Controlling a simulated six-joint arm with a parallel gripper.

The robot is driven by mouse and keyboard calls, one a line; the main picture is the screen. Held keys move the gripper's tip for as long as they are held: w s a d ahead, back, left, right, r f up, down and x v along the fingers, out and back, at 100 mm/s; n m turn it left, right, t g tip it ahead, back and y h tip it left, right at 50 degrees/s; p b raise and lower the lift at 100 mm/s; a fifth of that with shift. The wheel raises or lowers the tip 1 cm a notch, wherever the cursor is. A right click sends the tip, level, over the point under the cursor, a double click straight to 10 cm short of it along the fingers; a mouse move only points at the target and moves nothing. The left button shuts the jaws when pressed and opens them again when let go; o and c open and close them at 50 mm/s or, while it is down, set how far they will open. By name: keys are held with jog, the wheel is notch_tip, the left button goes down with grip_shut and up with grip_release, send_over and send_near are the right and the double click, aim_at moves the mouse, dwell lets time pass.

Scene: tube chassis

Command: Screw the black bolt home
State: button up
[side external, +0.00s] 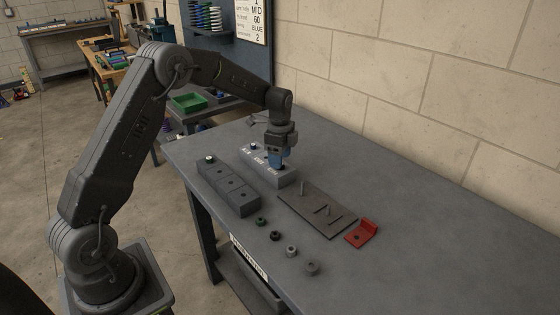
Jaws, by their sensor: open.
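My gripper (281,160) points straight down over the right end of a light grey block (284,183) with white lettering on its top. Its blue-grey fingers reach almost to the block's top, and it is open. A small dark shape (281,168) shows between or just below the fingertips, at the block's top. It may be the black bolt, but the fingers hide most of it, and I cannot tell how far it sits in the block. A small dark blue piece (253,147) stands at the block's other end.
A dark grey block (229,188) with a pale-topped piece (209,159) stands left of it. A flat plate with pins (300,205) and a red bracket (362,233) lie to the right. Green (261,221), black (275,236) and grey (292,252) nuts lie in front. The bench's right side is clear.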

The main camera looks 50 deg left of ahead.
notch_tip(320, 180, up, 12)
jog(key=s+d+r+n+t, duration=0.1)
jog(key=s+d+r+n, duration=0.2)
jog(key=s+d+r, duration=0.3)
jog(key=s+d+n+t, duration=0.2)
jog(key=s+d+n, duration=0.2)
jog(key=s, duration=0.7)
jog(key=s+d+n+t, duration=0.2)
jog(key=s+d+n, duration=0.2)
jog(key=s, duration=0.8)
jog(key=shift+s+d+f+n+t, duration=0.15)
jog(key=shift+s+d+n+t, duration=0.2)
jog(key=shift+d, duration=0.5)
